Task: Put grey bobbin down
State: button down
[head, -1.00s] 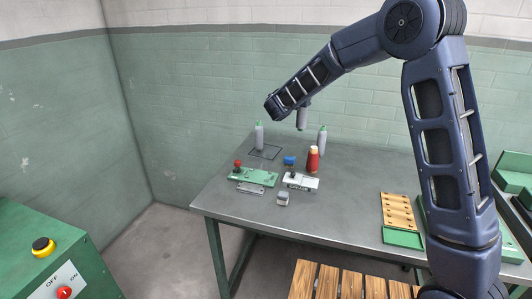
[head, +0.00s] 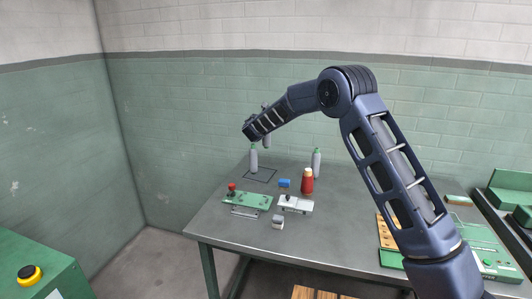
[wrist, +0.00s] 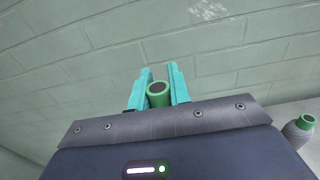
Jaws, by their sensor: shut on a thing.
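My gripper (wrist: 160,76) shows in the wrist view with its two teal fingers shut on a grey bobbin (wrist: 158,96), of which mainly the green rim and dark hole show. In the head view the held bobbin (head: 266,141) hangs roughly upright below the arm's end, above the table's back part; the fingers are hardly visible there. One grey bobbin with a green top (head: 253,160) stands by the dark square outline (head: 272,177) on the table. Another grey bobbin (head: 316,163) stands further right. A standing bobbin (wrist: 300,130) shows at the wrist view's right edge.
On the grey table (head: 225,225) are a red bottle-like object (head: 307,182), a green fixture with a red knob (head: 247,200), a white fixture (head: 296,204), a blue piece (head: 284,183) and a small grey block (head: 278,222). A wall closes off the back.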

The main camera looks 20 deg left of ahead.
aim_at(266, 147)
notch_tip(266, 147, down, 15)
jog(key=shift+f, duration=0.1)
dwell(0.5)
jog(key=c, duration=1.3)
grip_release()
jog(key=shift+f, duration=0.1)
jog(key=shift+s, duration=0.4)
jog(key=s, duration=1.1)
jog(key=shift+s, duration=0.15)
